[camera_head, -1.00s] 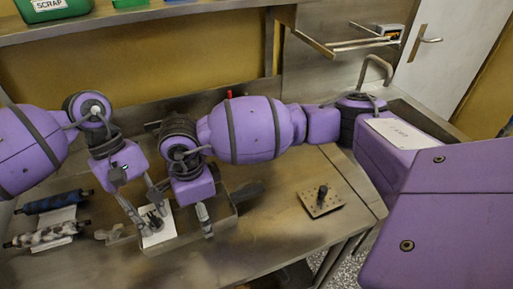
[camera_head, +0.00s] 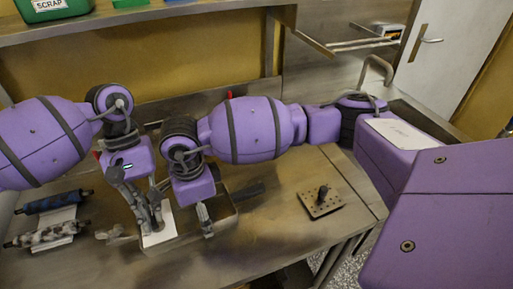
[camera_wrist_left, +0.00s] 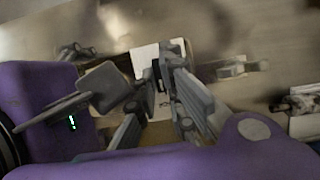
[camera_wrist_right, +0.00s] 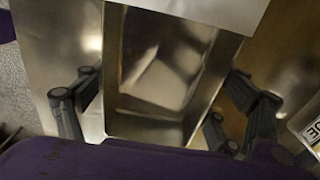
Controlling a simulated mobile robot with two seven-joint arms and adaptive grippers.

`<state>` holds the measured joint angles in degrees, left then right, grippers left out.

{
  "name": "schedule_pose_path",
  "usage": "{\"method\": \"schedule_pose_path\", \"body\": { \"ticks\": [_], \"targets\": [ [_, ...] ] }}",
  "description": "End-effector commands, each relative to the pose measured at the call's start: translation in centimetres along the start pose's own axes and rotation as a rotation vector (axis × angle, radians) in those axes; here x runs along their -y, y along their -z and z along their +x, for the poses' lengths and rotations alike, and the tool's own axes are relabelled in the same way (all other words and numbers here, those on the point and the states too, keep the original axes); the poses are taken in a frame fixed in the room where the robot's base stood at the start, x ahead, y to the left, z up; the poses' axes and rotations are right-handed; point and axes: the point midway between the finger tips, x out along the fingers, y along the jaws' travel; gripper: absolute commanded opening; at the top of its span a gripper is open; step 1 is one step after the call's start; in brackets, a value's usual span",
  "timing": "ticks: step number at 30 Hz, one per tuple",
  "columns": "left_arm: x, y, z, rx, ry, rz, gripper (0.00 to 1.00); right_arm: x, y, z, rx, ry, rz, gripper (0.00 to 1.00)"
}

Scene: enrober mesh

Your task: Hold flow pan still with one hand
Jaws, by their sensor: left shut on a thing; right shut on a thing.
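The flow pan appears to be the shallow rectangular metal pan (camera_head: 190,241) on the bench. Its shiny inside fills the middle of the right wrist view (camera_wrist_right: 160,85). My right gripper (camera_head: 184,214) is shut on the pan from above, with one finger along each side in the right wrist view (camera_wrist_right: 160,120). My left gripper (camera_head: 154,220) points down at the pan's left end and is shut on a small dark piece (camera_wrist_left: 158,75). That piece is over a white sheet or plate (camera_head: 158,237) at the pan. The left fingers hide most of the piece.
Two dark rollers lie at the left, a blue-black one (camera_head: 55,202) and a mottled one (camera_head: 45,234). A perforated plate with a black knob (camera_head: 320,202) lies on the right of the bench. The bench's front right is clear.

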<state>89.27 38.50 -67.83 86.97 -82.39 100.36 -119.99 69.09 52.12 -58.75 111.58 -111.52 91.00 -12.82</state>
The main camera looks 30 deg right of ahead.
Motion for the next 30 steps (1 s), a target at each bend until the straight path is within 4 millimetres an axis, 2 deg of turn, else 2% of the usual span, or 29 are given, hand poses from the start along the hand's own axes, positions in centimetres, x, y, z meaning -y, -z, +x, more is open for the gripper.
{"method": "schedule_pose_path", "body": {
  "ticks": [7,8,12,23,26,30],
  "targets": [
    [0.0,0.0,-0.1,-0.001,0.0,0.004,0.0,0.1,-0.1,-0.1,0.002,0.003,-0.004,0.44],
    [0.0,0.0,-0.1,-0.001,0.0,0.004,0.13,0.1,-0.1,-0.1,0.002,0.003,-0.004,0.44],
    [0.0,0.0,-0.1,-0.001,0.0,0.003,0.28,0.1,-0.1,-0.1,0.002,0.003,-0.004,0.44],
    [0.0,0.0,-0.6,-0.001,-0.001,0.001,0.28,0.1,-0.1,-0.1,0.002,0.003,-0.003,0.44],
    [-0.1,0.0,-1.9,-0.003,-0.001,0.002,0.28,0.1,-0.1,-0.2,0.002,0.003,-0.003,0.44],
    [-0.1,0.0,-4.8,-0.004,-0.001,0.002,0.28,0.1,-0.1,-0.2,0.002,0.003,-0.003,0.44]
  ]
}}
